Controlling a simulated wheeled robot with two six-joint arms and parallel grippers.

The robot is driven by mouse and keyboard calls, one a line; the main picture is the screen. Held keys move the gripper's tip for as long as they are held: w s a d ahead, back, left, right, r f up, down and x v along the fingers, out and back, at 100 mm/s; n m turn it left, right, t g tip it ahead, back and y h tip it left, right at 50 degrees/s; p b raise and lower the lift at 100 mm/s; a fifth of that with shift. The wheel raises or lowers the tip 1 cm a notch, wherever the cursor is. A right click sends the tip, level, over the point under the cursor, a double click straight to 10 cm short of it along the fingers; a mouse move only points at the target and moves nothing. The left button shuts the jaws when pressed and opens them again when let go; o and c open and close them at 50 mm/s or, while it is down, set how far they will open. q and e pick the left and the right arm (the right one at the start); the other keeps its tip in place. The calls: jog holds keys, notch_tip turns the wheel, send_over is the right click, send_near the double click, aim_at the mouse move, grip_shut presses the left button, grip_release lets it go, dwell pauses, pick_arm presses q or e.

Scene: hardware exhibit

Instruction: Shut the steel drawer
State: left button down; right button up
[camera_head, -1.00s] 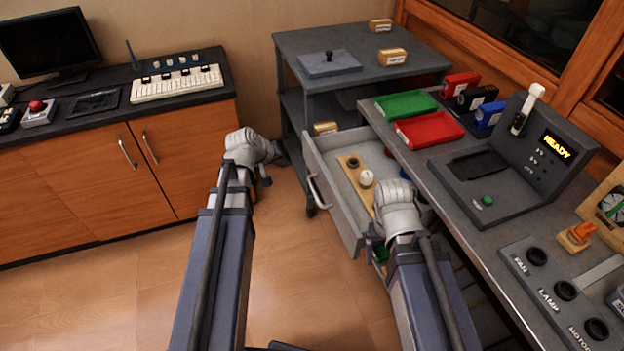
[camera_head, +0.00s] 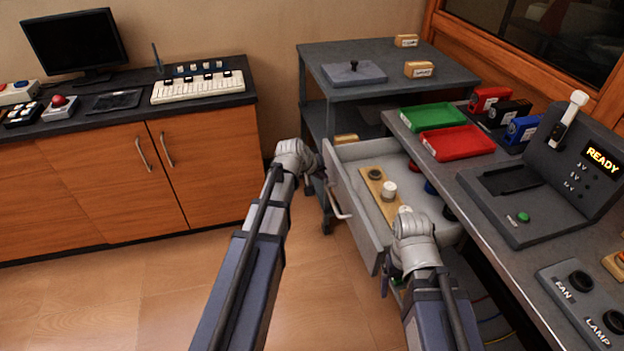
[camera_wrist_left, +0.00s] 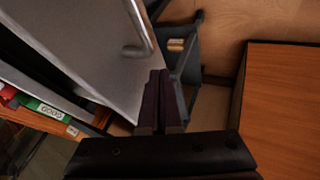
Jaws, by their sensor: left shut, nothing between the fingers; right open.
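The steel drawer (camera_head: 352,205) stands pulled out from under the right-hand bench, its front panel facing left with a bar handle (camera_head: 338,200). Inside are a wooden strip with a dark and a white knob, and blue and red pieces. My left gripper (camera_head: 310,186) is shut and empty, just left of the drawer front. In the left wrist view its fingers (camera_wrist_left: 160,98) are beside the front panel (camera_wrist_left: 85,50), below the handle (camera_wrist_left: 142,38); contact is unclear. My right gripper (camera_head: 390,280) is open near the drawer's near side, mostly hidden by its wrist.
A grey cart (camera_head: 400,72) stands behind the drawer. The bench (camera_head: 475,205) carries green and red trays and a READY console (camera_head: 545,180). A wooden cabinet (camera_head: 120,185) is at left. Clear floor (camera_head: 150,290) lies between.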

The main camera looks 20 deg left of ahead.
pick_arm(q)
jog(key=shift+w+d, duration=0.4)
jog(key=shift+d, duration=0.15)
jog(key=w+d, duration=0.4)
jog(key=d, duration=0.2)
jog(key=w+d, duration=0.5)
jog(key=d, duration=0.2)
jog(key=w+d, duration=0.5)
jog(key=d, duration=0.2)
jog(key=shift+d, duration=0.2)
jog(key=shift+w+d, duration=0.1)
jog(key=shift+d, duration=0.2)
jog(key=shift+d+r, duration=0.1)
